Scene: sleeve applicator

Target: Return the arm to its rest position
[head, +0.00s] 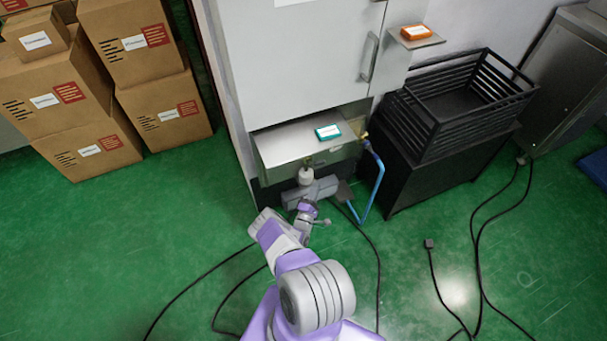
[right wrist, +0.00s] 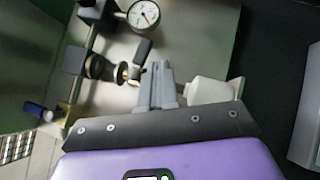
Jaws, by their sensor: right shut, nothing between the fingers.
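My right arm (head: 315,300) reaches forward from the bottom of the head view to the low front of the white cabinet (head: 300,60). Its gripper is small and partly hidden there, below the open metal drawer or shelf (head: 290,145). In the right wrist view my right gripper (right wrist: 157,70) is shut and empty. Its grey fingertips are close to a dark round fitting (right wrist: 100,68) with a small pin; I cannot tell whether they touch. A white rounded part (right wrist: 208,92) is beside the fingers. My left gripper is not in view.
A round gauge (right wrist: 143,14) is above the fingertips. A blue hose (head: 378,190) hangs right of the gripper. A teal box (head: 328,132) lies on the drawer top. A black crate (head: 460,110) stands right, cardboard boxes (head: 165,105) left. Cables (head: 480,240) cross the green floor.

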